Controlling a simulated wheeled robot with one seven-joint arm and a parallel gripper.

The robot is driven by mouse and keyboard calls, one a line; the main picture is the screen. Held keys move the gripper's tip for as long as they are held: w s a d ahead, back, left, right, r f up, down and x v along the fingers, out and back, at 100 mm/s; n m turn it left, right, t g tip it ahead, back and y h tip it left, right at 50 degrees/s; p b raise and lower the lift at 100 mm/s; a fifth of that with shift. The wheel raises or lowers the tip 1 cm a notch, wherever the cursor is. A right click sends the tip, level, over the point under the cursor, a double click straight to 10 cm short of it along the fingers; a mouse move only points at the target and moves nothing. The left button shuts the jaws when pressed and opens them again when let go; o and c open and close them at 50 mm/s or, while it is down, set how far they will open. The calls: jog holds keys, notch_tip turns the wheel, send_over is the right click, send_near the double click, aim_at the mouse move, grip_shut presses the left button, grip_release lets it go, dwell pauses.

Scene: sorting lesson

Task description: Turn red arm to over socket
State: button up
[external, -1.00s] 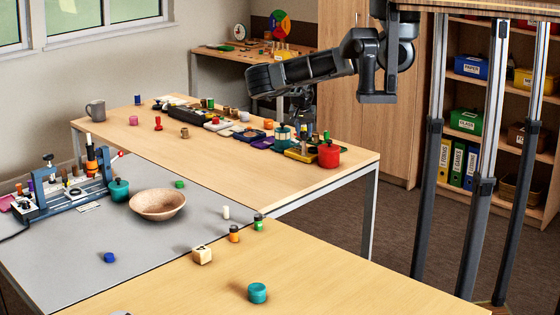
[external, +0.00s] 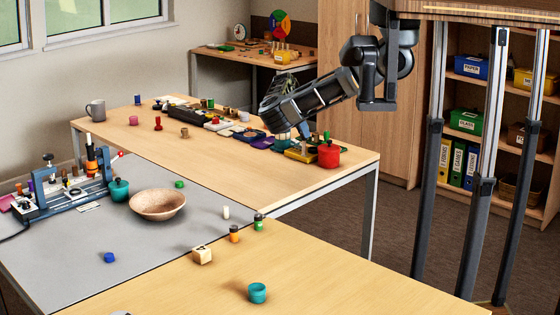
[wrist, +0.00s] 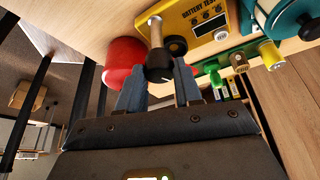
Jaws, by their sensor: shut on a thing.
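My gripper (wrist: 158,82) has its two blue-grey fingers closed on a short black-ended rod (wrist: 158,62) in the wrist view. The rod's pale shaft runs up beside the yellow battery tester (wrist: 208,22), which has a dark round part facing the rod. The battery tester also shows near the far table's right end in the external view (external: 301,155). My arm hangs over it there, and my fingers are hard to make out. I cannot pick out a red arm or a socket for certain.
A red lidded jar (external: 329,156) stands right beside the tester; it also shows in the wrist view (wrist: 122,58). A teal jar (wrist: 285,15) and a small green piece (wrist: 212,70) are close by. The table's middle (external: 235,170) is clear.

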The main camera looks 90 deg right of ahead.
jog(key=shift+d+m+y+b, duration=0.1)
jog(key=shift+m+y+b, duration=0.6)
jog(key=shift+m, duration=0.9)
jog(key=o, duration=1)
jog(key=shift+v, duration=3.9)
jog(key=shift+w+f, duration=0.1)
jog(key=shift+f, duration=0.1)
